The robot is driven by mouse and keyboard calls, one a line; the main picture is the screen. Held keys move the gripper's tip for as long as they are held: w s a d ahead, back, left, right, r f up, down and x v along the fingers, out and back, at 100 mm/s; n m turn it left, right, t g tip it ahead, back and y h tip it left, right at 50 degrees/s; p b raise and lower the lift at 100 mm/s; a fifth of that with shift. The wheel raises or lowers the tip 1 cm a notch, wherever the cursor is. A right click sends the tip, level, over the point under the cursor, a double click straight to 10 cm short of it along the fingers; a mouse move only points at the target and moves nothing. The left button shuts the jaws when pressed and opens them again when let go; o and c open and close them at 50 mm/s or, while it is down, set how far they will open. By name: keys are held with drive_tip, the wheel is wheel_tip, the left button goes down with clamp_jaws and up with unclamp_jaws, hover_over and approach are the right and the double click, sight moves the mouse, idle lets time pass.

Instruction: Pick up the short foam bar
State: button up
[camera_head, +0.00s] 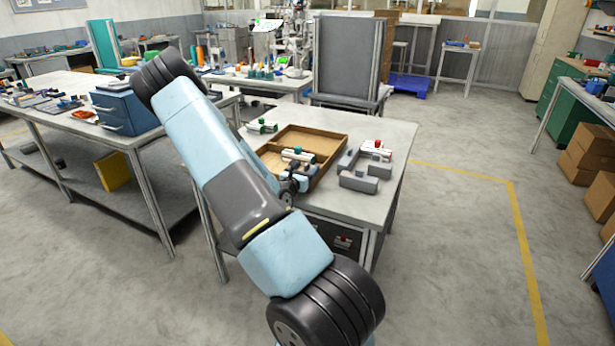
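Grey foam-like blocks (358,182) lie close together on the right part of the small workbench (392,140). They form an angular, partly open outline, and I cannot tell which one is the short foam bar. My gripper (291,184) is at the front of the wooden tray, to the left of the grey blocks and apart from them. It is small and mostly covered by my blue arm, so its fingers and anything between them cannot be made out.
The shallow wooden tray (325,142) holds a white piece (298,155) with dark and green parts. A white and green item (262,126) lies behind it, and a white piece with a red top (377,147) stands by the blocks. Open floor lies right of the workbench.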

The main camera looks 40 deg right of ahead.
drive_tip(key=c, duration=1)
drive_tip(key=shift+o, duration=0.2)
drive_tip(key=shift+r, duration=0.1)
